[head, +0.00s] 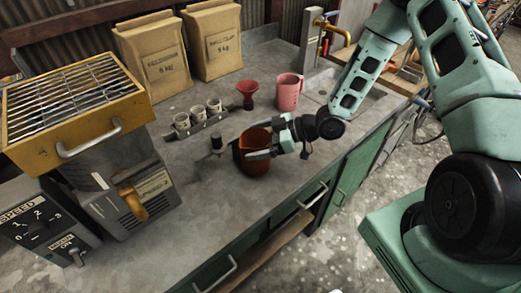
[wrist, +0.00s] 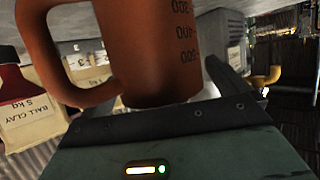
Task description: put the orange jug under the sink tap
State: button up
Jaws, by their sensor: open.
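The orange jug (head: 254,167) stands on the grey counter, left of my gripper in the head view. My gripper (head: 262,143) is open at the jug, with one finger across its near side; the far finger's exact place is unclear. In the wrist view the jug (wrist: 150,45) fills the top middle, with its handle on the left and volume marks on its side. The brass sink tap (head: 335,31) rises from a grey post at the back right of the counter. The sink basin (head: 348,93) is partly hidden behind my arm.
A pink jug (head: 289,92) and a red funnel-shaped thing (head: 247,93) stand behind the orange jug. A rack of small cups (head: 198,120) is to the left. Two clay bags (head: 212,40) stand behind. A yellow-topped machine (head: 90,120) fills the left.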

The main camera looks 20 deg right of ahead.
jog(key=c, duration=1.4)
jog(key=shift+r, duration=0.1)
jog(key=shift+c, duration=0.2)
